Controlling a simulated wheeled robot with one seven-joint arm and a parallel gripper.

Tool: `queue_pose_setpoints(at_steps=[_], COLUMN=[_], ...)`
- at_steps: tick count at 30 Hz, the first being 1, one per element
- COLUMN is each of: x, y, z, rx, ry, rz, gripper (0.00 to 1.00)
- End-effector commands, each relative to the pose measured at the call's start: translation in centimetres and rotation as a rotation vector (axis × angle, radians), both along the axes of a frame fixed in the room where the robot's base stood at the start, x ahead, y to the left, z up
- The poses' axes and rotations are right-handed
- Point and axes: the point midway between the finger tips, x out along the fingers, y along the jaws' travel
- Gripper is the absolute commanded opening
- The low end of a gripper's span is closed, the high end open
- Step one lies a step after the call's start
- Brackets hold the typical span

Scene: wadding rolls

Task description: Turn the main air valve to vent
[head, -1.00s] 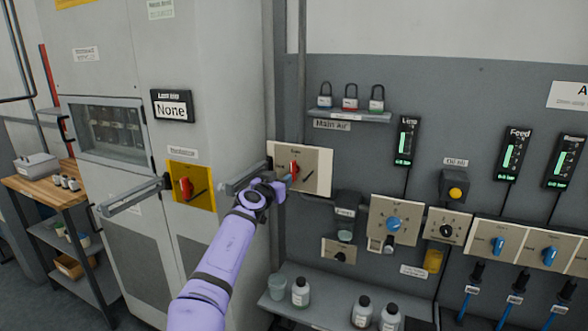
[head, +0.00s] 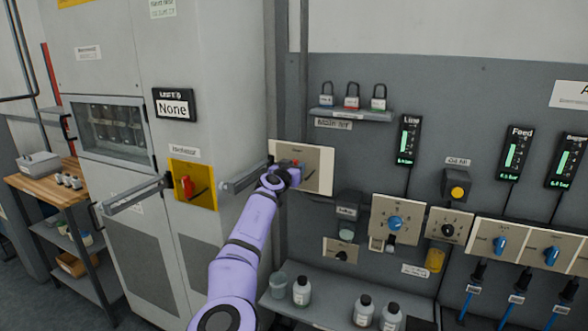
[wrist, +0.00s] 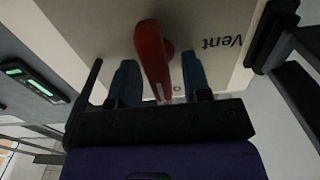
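The main air valve is a cream plate (head: 318,168) on the grey wall, under the "Main Air" label. Its red handle (head: 297,162) is mostly hidden behind my gripper (head: 284,174) in the head view. In the wrist view the red handle (wrist: 151,58) lies between my two blue fingertips (wrist: 159,82), one on each side. A narrow gap shows on the right side; contact on the left is unclear. My gripper looks open around the handle. The word "Vent" (wrist: 222,42) is printed on the plate to the right of the handle, turned in the picture.
A grey bar (head: 245,178) sticks out left of the valve. A yellow plate (head: 205,185) with another red handle is on the cabinet. A shelf with padlocks (head: 350,115) is above; bottles (head: 301,291) stand on a shelf below. Knobs and gauges are to the right.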

Motion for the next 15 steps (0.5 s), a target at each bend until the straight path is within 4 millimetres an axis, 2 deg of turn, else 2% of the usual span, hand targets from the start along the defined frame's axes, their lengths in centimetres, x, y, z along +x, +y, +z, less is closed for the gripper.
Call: queue_pose_setpoints(at_steps=[1, 5, 6, 15], x=[-0.01, -0.01, -0.01, -0.01], y=[-0.01, -0.01, -0.01, 0.01], z=[0.00, -0.01, -0.01, -0.02], rx=[0.000, 0.000, 0.000, -0.025], ry=[0.000, 0.000, 0.000, 0.010], rz=[0.000, 0.000, 0.000, 0.000], gripper=[0.33, 0.03, 0.00, 0.00])
